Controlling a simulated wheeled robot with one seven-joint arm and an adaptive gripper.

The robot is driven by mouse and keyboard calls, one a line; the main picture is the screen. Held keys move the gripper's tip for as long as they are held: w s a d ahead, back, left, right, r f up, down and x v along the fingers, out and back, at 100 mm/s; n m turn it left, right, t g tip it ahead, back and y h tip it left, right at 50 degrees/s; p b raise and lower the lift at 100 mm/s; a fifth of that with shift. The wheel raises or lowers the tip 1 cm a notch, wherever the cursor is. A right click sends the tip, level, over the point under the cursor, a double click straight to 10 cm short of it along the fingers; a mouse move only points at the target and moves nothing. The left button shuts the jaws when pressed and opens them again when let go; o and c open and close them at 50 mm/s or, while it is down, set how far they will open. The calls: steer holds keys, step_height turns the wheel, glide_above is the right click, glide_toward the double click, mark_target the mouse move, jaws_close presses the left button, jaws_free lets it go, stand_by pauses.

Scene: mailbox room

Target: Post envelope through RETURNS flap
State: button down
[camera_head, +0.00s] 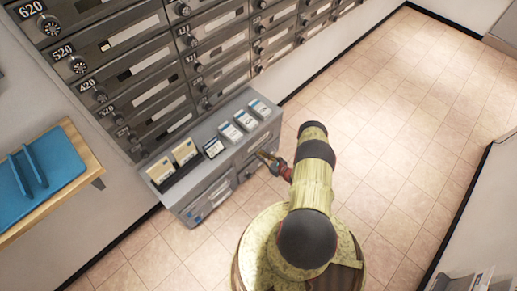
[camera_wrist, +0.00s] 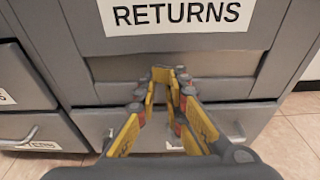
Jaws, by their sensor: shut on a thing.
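The RETURNS label (camera_wrist: 176,14) is on a grey cabinet front in the wrist view. Below it, a tan-lit strip (camera_wrist: 110,68) spans the front at the flap; I cannot tell whether it is the flap or its opening. My gripper (camera_wrist: 169,76) is at the middle of this strip, its yellow fingers close together at the tips. What is between the tips is too small to identify, and I cannot make out an envelope there. In the head view my gripper (camera_head: 264,157) is at the front of the grey cabinet (camera_head: 222,167).
Tan and white cards or pads (camera_head: 185,151) stand on the cabinet top. Mailboxes (camera_head: 130,50) line the wall behind. A blue tray (camera_head: 47,170) is on a wooden shelf (camera_head: 80,147) at left. The tiled floor (camera_head: 390,110) at right is clear.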

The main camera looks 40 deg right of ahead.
steer(key=shift+w+r, duration=0.15)
steer(key=shift+w, duration=0.95)
steer(key=shift+w+a, duration=0.25)
steer(key=shift+w, duration=0.1)
steer(key=f+v, duration=0.2)
steer(key=v, duration=1)
steer(key=shift+s+d+f, duration=0.15)
steer(key=shift+s+f, duration=0.05)
steer(key=shift+s, duration=0.1)
